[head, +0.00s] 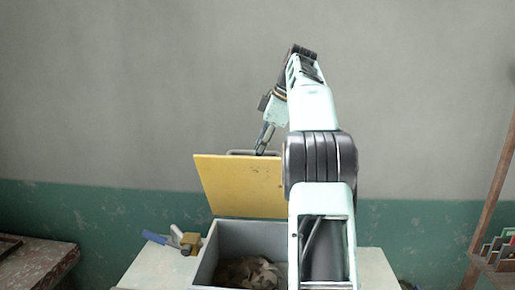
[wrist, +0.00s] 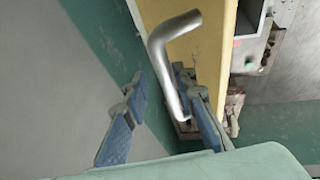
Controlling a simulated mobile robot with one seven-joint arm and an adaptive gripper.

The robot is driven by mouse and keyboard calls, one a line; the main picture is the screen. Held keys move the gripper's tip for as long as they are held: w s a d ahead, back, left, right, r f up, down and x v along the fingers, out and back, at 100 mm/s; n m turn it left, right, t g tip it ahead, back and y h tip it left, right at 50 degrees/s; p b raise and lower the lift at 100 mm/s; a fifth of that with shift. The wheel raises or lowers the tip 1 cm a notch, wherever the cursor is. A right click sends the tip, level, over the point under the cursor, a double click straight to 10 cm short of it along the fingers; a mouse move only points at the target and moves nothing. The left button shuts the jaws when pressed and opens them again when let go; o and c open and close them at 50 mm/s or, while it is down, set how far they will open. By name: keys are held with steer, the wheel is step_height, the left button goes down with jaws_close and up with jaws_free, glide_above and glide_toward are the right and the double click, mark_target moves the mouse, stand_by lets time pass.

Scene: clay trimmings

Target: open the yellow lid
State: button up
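The yellow lid (head: 240,185) stands raised and nearly upright at the back of the grey box (head: 208,258), whose inside is uncovered. A metal bar handle (head: 240,152) is at the lid's top edge. My gripper (head: 262,148) is at that handle, by the lid's upper right part. In the wrist view, my gripper's fingers (wrist: 160,80) are spread apart. The bent handle (wrist: 165,70) passes between them, close to the right finger; I cannot tell whether it touches. The lid also shows in the wrist view (wrist: 206,50), to the right of the handle.
Crumpled clay trimmings (head: 250,272) lie in the box. A blue-handled tool (head: 155,238) and a tan block (head: 190,241) lie left of it on the pale table (head: 150,272). A wall stands behind. A wooden rack (head: 495,250) is at far right. My arm hides the box's right side.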

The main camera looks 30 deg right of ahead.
steer(key=shift+s+a+r, duration=0.15)
steer(key=shift+a+r, duration=0.1)
steer(key=shift+r, duration=0.15)
steer(key=shift+d+r, duration=0.15)
steer(key=shift+r, duration=0.2)
steer(key=shift+v, duration=1.65)
steer(key=shift+s+d+r, duration=0.15)
steer(key=shift+s+r, duration=0.3)
steer(key=s+d, duration=0.2)
steer(key=s, duration=0.1)
steer(key=s+d, duration=0.1)
steer(key=s, duration=0.2)
steer(key=s+d, duration=0.2)
steer(key=s, duration=0.1)
steer(key=shift+s+d, duration=0.35)
steer(key=shift+s, duration=0.05)
steer(key=shift+s+d, duration=0.1)
steer(key=shift+s, duration=0.1)
steer(key=shift+f, duration=0.15)
